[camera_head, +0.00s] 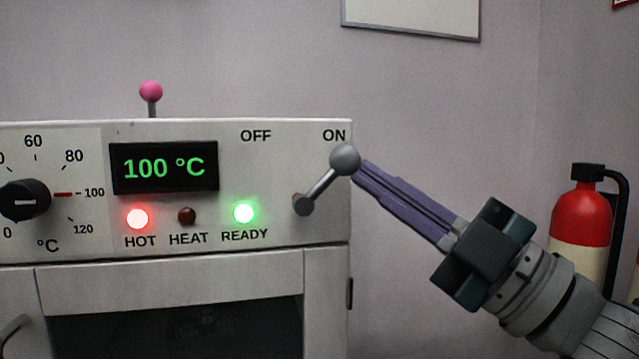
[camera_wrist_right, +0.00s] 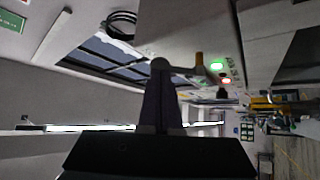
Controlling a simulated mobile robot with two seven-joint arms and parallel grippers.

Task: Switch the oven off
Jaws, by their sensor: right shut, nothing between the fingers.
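The oven (camera_head: 180,225) fills the left of the head view, with a display (camera_head: 163,167) reading 100 °C. Its switch lever (camera_head: 322,184) tilts up and right from its pivot, and its grey ball knob (camera_head: 345,159) sits just under the ON label. My right gripper (camera_head: 362,170) is shut with nothing between its fingers. Its tips are at the right side of the knob, touching it or very close. The knob also shows at the fingertips in the right wrist view (camera_wrist_right: 160,65). My left gripper is in neither view.
The HOT lamp (camera_head: 137,219) glows red, READY (camera_head: 243,213) glows green, and HEAT (camera_head: 187,216) is dark. A dial (camera_head: 24,200) is at the left. A pink-knobbed stick (camera_head: 151,92) rises behind the panel. A fire extinguisher (camera_head: 580,214) is at the right.

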